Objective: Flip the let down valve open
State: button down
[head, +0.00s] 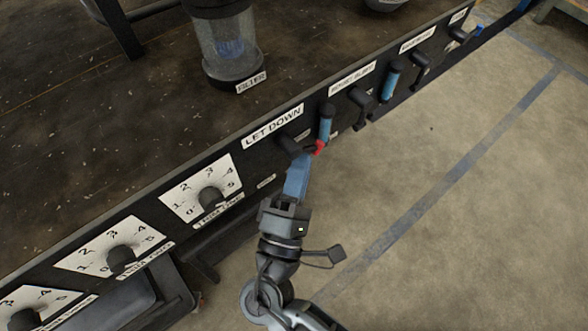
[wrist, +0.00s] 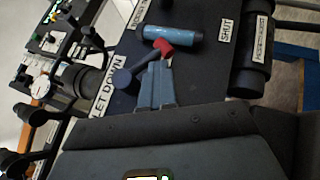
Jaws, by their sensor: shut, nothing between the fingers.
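The let down valve (head: 290,146) is a dark hub with a short arm on the black panel, under the LET DOWN label (head: 273,127). A red piece (head: 319,148) shows at the arm's end, close to a blue cylindrical handle (head: 326,127). In the wrist view the dark hub (wrist: 124,79), red piece (wrist: 163,47) and blue handle (wrist: 173,33) are just beyond my fingertips. My gripper (head: 303,160) is shut and empty, just below the red piece. It also shows in the wrist view (wrist: 156,72). I cannot tell whether it touches the valve.
A SHUT label (wrist: 227,30) is on the panel beside the blue handle. Numbered dials (head: 211,197) line the panel to the left. More black valves (head: 362,100) and another blue handle (head: 390,83) are to the right. A clear filter cylinder (head: 228,50) stands on the bench. The floor at right is clear.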

aim_at(320, 150)
jog(key=shift+w+d+r+n+t, duration=0.25)
jog(key=shift+w+d, duration=0.25)
jog(key=shift+d, duration=0.25)
jog(key=shift+w+d+r+n+t, duration=0.1)
jog(key=shift+w+d+n+t, duration=0.25)
jog(key=shift+d, duration=0.4)
jog(key=shift+w+d+r, duration=0.25)
jog(key=shift+w+r, duration=0.05)
jog(key=shift+r, duration=0.1)
jog(key=shift+f, duration=0.1)
jog(key=s+d+f+b, duration=0.2)
jog(key=s+f+b, duration=0.2)
jog(key=f, duration=0.9)
jog(key=shift+d, duration=0.15)
jog(key=shift+s, duration=0.1)
